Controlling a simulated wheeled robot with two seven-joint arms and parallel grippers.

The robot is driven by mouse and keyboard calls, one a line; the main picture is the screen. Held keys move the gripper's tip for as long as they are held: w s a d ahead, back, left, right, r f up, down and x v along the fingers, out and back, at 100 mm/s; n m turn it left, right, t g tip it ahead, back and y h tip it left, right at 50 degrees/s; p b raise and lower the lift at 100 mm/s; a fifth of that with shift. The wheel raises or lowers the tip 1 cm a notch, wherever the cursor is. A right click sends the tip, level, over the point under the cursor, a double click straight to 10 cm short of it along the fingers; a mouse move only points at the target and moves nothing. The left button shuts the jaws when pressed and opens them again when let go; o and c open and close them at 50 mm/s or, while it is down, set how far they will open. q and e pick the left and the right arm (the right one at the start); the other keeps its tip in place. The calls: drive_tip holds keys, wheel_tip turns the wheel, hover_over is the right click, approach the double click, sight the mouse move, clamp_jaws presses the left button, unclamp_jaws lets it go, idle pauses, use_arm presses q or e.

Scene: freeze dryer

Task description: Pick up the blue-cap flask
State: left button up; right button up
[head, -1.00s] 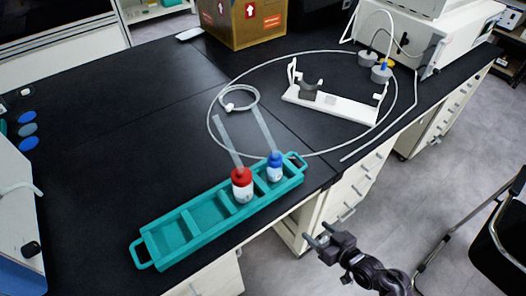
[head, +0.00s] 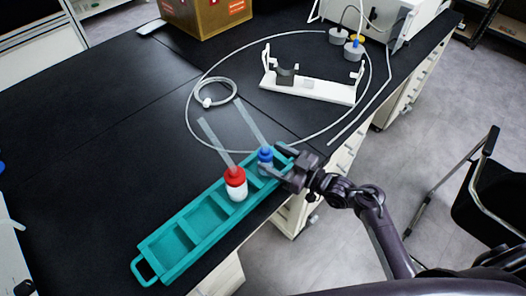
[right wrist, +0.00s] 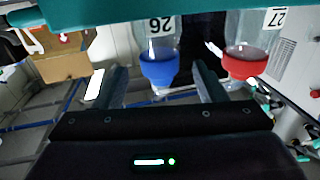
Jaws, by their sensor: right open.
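The blue-cap flask (head: 265,158) stands in the last compartment but one at the far right end of the teal rack (head: 158,244), with a clear tube rising from its cap. My right gripper (head: 280,166) is open at the rack's right side, its fingers at the flask and partly hiding it. In the right wrist view, which looks upside down, the blue cap (right wrist: 158,70) lies between the two open fingers (right wrist: 163,85), with label 26 on the flask. I cannot tell whether the fingers touch it. My left gripper is out of view.
A red-cap flask (head: 236,186) stands in the rack close to the left; its red cap (right wrist: 244,64) is just outside one finger. A white stand (head: 312,87) and looped tubing (head: 213,90) lie behind. A cardboard box (head: 205,14) is at the back.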

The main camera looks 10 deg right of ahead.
drive_tip(key=x, duration=0.3)
drive_tip(key=shift+w+a, duration=0.1)
drive_tip(key=shift+c, duration=0.8)
drive_tip(key=c, duration=1.2)
clamp_jaws()
drive_tip(key=shift+r, duration=0.1)
